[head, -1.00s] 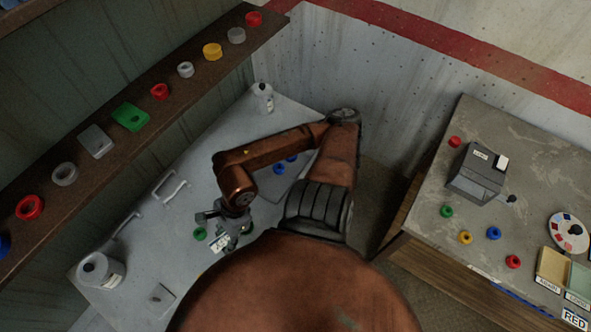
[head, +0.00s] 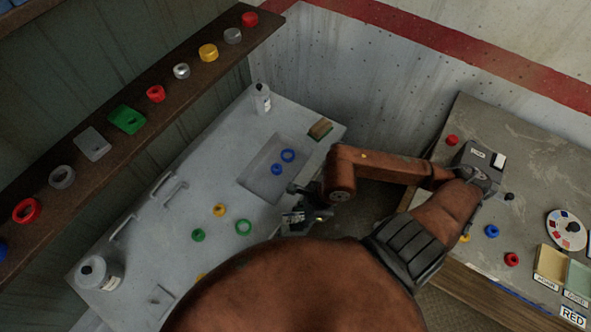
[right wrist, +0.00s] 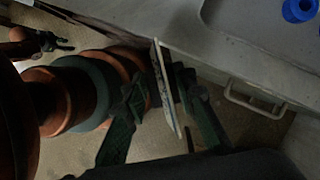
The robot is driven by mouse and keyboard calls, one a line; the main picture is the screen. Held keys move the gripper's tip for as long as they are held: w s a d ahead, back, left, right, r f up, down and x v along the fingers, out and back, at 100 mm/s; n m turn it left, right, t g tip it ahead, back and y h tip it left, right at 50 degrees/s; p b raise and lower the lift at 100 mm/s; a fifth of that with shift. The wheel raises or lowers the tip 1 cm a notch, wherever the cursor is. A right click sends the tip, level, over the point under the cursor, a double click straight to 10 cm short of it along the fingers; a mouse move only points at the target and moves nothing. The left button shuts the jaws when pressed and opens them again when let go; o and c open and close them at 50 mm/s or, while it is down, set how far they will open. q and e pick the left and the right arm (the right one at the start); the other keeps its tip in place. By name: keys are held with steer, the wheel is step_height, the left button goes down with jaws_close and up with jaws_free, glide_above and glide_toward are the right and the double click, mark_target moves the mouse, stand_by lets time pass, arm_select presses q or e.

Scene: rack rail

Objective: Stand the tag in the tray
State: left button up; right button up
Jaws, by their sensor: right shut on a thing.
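My right gripper (head: 306,213) is shut on the tag (head: 292,218), a small white plate with dark print. It holds the tag at the front edge of the grey counter, beside the sunken tray. In the right wrist view the tag (right wrist: 165,88) shows nearly edge-on between the dark fingers. The sunken grey tray (head: 256,188) in the counter holds two blue rings, and its corner also shows in the right wrist view (right wrist: 222,38). A dark gripper, which looks like my left one (right wrist: 50,42), shows small in the right wrist view; its opening is unclear.
Green rings (head: 243,227) and a yellow ring (head: 219,210) lie on the counter. A white bottle (head: 262,100) and a brown block (head: 320,128) stand behind. A shelf (head: 192,66) runs along the left wall. The right bench (head: 508,125) carries a grey device and small trays.

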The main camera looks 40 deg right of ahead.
arm_select(q)
steer(key=r+p, duration=0.3)
steer(key=w+r+p, duration=0.1)
steer(key=r+p, duration=0.3)
steer(key=shift+w+r, duration=0.15)
steer(key=shift+w, duration=0.05)
arm_select(e)
steer(key=w+a+r+m, duration=0.2)
steer(key=w+a+r, duration=0.35)
steer(key=r, duration=0.45)
steer(key=p, duration=0.3)
glide_above(261, 186)
steer(key=s, duration=0.2)
steer(key=shift+m+t+h, duration=0.3)
steer(key=shift+t, duration=0.1)
steer(key=f, duration=0.8)
steer(key=shift+w+d+f, duration=0.15)
steer(key=shift+d+f, duration=0.15)
steer(key=shift+f, duration=0.1)
steer(key=shift+w+d+f, duration=0.2)
steer(key=shift+w+f, duration=0.2)
steer(key=shift+f, duration=0.35)
step_height(261, 186, down, 3)
steer(key=shift+r+p, duration=0.2)
steer(key=shift+p, duration=0.2)
arm_select(q)
steer(key=r, duration=0.3)
steer(key=shift+w+a+r, duration=0.1)
steer(key=shift+w+r, duration=0.2)
steer(key=shift+r, duration=0.05)
